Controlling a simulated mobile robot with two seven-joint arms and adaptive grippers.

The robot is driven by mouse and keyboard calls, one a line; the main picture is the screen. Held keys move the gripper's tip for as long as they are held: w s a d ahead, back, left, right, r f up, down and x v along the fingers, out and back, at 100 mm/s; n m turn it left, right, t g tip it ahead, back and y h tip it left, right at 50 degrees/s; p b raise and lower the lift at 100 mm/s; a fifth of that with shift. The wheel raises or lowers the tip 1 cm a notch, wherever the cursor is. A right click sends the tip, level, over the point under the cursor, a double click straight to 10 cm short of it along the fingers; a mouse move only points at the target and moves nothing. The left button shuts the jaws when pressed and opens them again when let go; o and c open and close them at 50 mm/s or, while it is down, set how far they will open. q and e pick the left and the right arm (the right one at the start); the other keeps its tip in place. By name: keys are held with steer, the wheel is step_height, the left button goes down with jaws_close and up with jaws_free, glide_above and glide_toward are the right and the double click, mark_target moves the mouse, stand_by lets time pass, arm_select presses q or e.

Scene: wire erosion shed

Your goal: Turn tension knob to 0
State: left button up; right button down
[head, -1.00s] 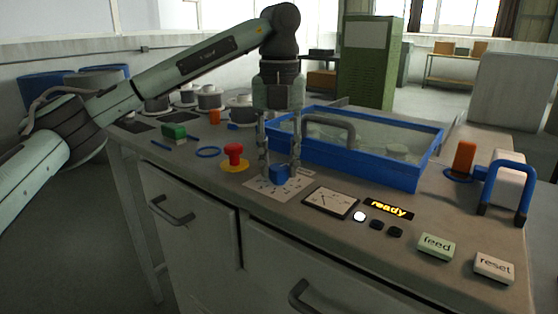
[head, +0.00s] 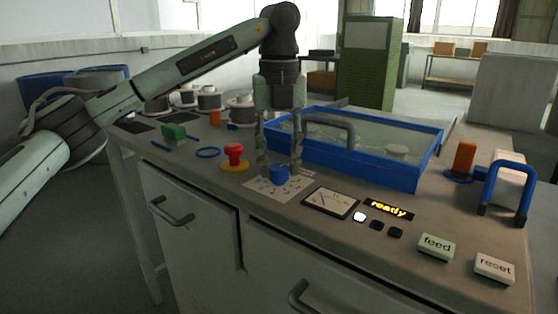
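The fingers look spread, with a gap to the knob on both sides, and nothing is held. The dial marks are too small to read, and the knob's pointer cannot be made out. My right gripper is not in view.
A red mushroom button (head: 233,154) on a yellow base stands just left of the dial. A blue-framed tank (head: 370,171) with a grey handle is close behind. A meter (head: 331,202), a lit "ready" display (head: 388,209), "feed" (head: 436,246) and "reset" (head: 494,268) buttons lie to the right.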

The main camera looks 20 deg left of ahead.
mark_target(279, 167)
arm_select(q)
steer(key=shift+o, duration=1.3)
step_height(279, 167, up, 12)
steer(key=shift+s+f, duration=0.1)
